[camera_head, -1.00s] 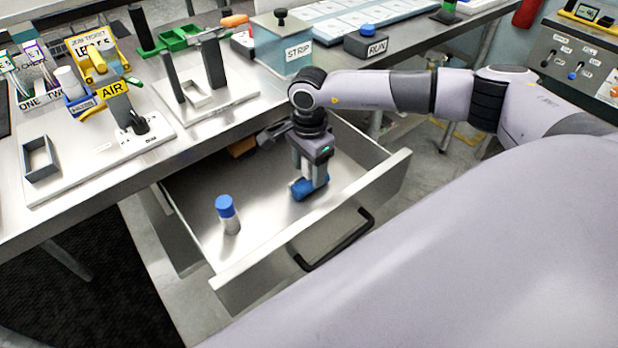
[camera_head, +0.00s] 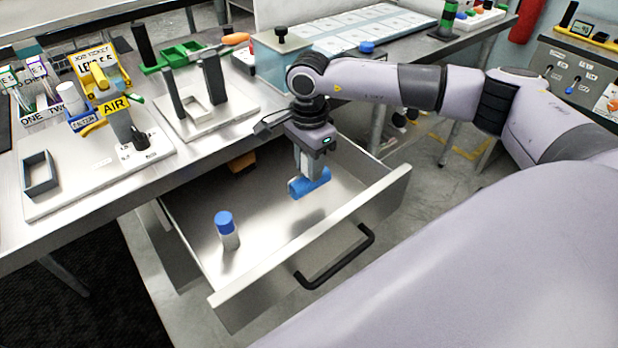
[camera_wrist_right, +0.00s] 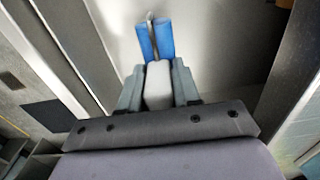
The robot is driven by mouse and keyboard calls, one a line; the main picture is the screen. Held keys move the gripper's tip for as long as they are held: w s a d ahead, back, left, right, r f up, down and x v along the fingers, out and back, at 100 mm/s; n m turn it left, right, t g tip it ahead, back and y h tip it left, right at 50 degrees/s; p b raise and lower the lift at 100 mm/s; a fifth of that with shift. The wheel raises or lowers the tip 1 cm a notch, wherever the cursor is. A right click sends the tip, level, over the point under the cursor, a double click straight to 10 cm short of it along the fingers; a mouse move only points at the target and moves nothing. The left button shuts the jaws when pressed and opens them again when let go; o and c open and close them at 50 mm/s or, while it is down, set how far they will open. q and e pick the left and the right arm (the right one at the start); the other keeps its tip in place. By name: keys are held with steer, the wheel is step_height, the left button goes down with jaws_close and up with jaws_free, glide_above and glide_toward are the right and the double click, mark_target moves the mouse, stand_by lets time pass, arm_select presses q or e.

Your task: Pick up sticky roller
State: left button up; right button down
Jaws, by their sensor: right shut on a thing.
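The sticky roller shows as a blue cylinder (camera_head: 310,183) at the tips of my right gripper (camera_head: 308,172), over the open drawer. In the right wrist view, the fingers of my right gripper (camera_wrist_right: 158,85) are closed around a pale grey-white part (camera_wrist_right: 158,84). Blue pieces of the roller (camera_wrist_right: 144,42) stick out beyond the fingertips, with a thin metal rod between them. The fingers hide part of the held thing. The roller seems a little above the drawer floor. My left gripper is not in view.
The open metal drawer (camera_head: 275,268) has raised walls and a black handle (camera_head: 338,258). A blue-capped bottle (camera_head: 227,230) stands in it at left, and an orange object (camera_head: 242,162) lies at its back. The worktop above carries fixtures, including an AIR station (camera_head: 117,104).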

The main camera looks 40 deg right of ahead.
step_height(320, 180, up, 14)
steer(key=shift+r, duration=0.25)
steer(key=c, duration=1.4)
jaws_free()
steer(key=c, duration=0.3)
